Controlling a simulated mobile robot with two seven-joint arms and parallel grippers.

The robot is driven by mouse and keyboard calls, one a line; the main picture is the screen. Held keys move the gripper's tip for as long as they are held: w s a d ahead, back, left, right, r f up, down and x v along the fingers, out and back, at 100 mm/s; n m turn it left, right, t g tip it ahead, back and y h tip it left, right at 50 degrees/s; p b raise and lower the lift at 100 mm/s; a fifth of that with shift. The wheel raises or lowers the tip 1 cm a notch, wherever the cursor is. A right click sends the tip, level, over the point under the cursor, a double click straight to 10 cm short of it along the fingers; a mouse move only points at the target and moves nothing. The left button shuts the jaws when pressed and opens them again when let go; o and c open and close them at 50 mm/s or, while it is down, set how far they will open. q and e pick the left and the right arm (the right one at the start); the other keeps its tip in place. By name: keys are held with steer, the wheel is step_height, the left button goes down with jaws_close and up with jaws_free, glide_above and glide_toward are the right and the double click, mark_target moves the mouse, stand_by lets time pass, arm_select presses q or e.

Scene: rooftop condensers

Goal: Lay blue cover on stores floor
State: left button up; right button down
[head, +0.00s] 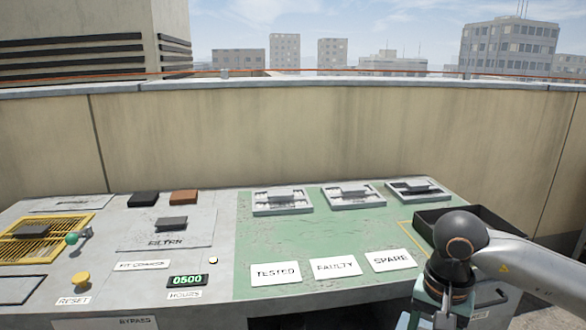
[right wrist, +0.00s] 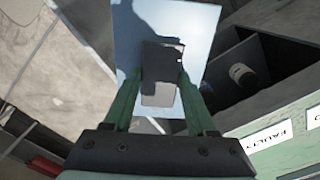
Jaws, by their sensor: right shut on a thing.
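In the right wrist view, a flat pale blue cover (right wrist: 190,22) with a dark grey block-like grip (right wrist: 160,62) fills the upper middle. My right gripper (right wrist: 163,76) has its green fingers closed on that grip, one on each side, with the cover beyond the fingertips. In the head view my right arm comes in from the right, and its wrist hangs down at the bench's right front; the fingertips and cover are out of frame there. My left gripper is in neither view. I cannot tell which surface is the stores floor.
A dark open-topped tray (head: 428,222) sits at the bench's right end. A dark compartment (right wrist: 262,78) holding a small pale cylinder (right wrist: 241,74) lies right of the cover. The green bench area (head: 300,238) carries three pale framed units and labels TESTED, FAULTY, SPARE.

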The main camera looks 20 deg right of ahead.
steer(key=a+r+n, duration=0.4)
steer(key=a+n, duration=0.5)
steer(key=a, duration=0.2)
arm_select(q)
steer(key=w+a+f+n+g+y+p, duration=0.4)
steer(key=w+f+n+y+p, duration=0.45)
steer(key=p, duration=0.65)
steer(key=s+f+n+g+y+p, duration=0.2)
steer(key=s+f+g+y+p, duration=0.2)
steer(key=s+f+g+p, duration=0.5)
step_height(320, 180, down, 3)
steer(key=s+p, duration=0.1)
steer(key=p, duration=0.1)
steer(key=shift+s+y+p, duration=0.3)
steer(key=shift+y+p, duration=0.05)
steer(key=shift+p, duration=0.05)
arm_select(e)
step_height(320, 180, up, 19)
steer(key=shift+w+a+n, duration=0.35)
steer(key=shift+w+n, duration=0.05)
steer(key=shift+w, duration=0.05)
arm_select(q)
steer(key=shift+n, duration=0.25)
